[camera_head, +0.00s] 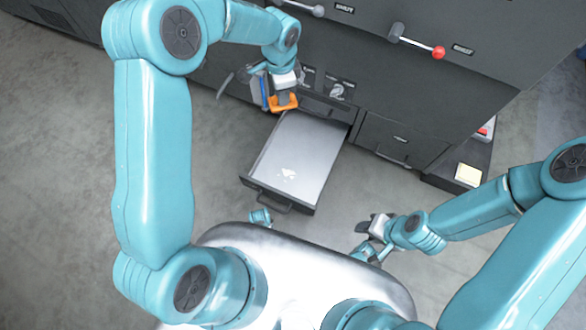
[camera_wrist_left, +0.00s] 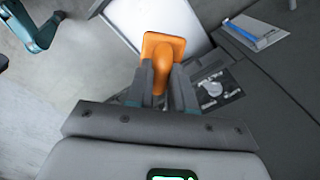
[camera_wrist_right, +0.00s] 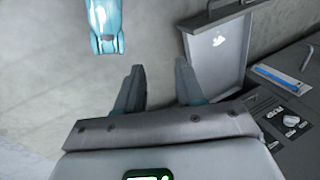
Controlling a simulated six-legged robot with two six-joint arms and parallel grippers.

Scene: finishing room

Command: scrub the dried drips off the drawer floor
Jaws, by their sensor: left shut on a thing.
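The drawer (camera_head: 318,140) stands pulled out from the dark cabinet, with a pale grey floor. White dried drips (camera_head: 288,174) mark its floor towards the front; they also show in the right wrist view (camera_wrist_right: 220,41). My left gripper (camera_head: 283,92) is shut on the handle of an orange scrubber (camera_wrist_left: 164,48), over the drawer's back left corner by the cabinet. I cannot tell whether the scrubber touches the floor. My right gripper (camera_wrist_right: 159,88) is open and empty, outside the drawer, right of its front in the head view.
A closed drawer (camera_head: 400,141) is right of the open one. Levers, one with a red knob (camera_head: 439,52), stick out above. A blue strip (camera_wrist_left: 244,34) lies on a grey plate. The floor left of the drawer is clear.

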